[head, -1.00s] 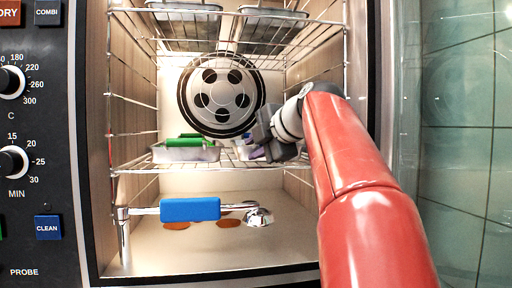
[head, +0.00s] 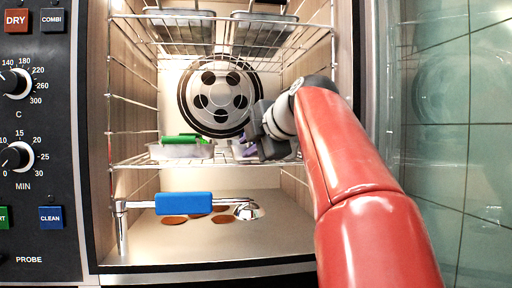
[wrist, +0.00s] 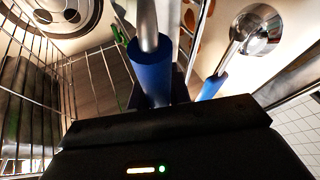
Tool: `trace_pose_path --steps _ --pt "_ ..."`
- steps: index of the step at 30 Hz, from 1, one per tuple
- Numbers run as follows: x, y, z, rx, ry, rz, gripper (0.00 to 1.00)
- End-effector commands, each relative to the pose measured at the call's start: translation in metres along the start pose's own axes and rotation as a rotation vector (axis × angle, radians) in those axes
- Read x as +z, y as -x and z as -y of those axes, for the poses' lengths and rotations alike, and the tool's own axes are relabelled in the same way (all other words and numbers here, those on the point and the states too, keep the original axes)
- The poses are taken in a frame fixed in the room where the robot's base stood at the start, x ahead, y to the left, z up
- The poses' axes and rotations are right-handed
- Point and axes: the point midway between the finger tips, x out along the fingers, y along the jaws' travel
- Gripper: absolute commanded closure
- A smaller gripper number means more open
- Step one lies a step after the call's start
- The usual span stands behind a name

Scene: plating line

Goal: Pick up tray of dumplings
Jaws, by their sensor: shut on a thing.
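In the head view, my gripper (head: 256,142) is at the right of the middle oven rack, shut at a pale tray with a purple handle (head: 247,151). My gripper's body hides most of that tray, and I cannot see what lies in it. In the wrist view, a blue sleeve (wrist: 150,77) on a metal bar shows close beyond the black gripper body. Another pale tray (head: 181,152) with a green handle (head: 185,139) sits on the left of the same rack. I cannot make out any dumplings.
Dark trays sit on the upper rack (head: 214,48). Below the middle rack is a chrome sprayer with a blue grip (head: 184,204), over orange-brown discs (head: 200,218) on the oven floor. Oven walls and wire side rails stand close on both sides.

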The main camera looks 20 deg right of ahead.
Motion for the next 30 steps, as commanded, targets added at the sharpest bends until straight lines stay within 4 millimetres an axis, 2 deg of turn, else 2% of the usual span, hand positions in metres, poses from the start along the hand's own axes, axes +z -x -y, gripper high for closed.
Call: trace_pose_path --steps 1,12,13,18,26,30 --pt "-0.002 -0.004 0.007 -0.019 0.000 -0.006 1.00" --pt "-0.004 -0.004 0.007 -0.019 -0.001 -0.004 1.00" --pt "-0.004 -0.004 0.007 -0.020 -0.001 -0.005 0.77" --pt "-0.005 -0.004 0.006 -0.016 -0.002 -0.005 0.55" --pt "-0.005 -0.002 0.005 -0.015 -0.003 -0.005 0.55" --pt "-0.004 0.012 0.005 -0.014 -0.002 -0.002 0.55"
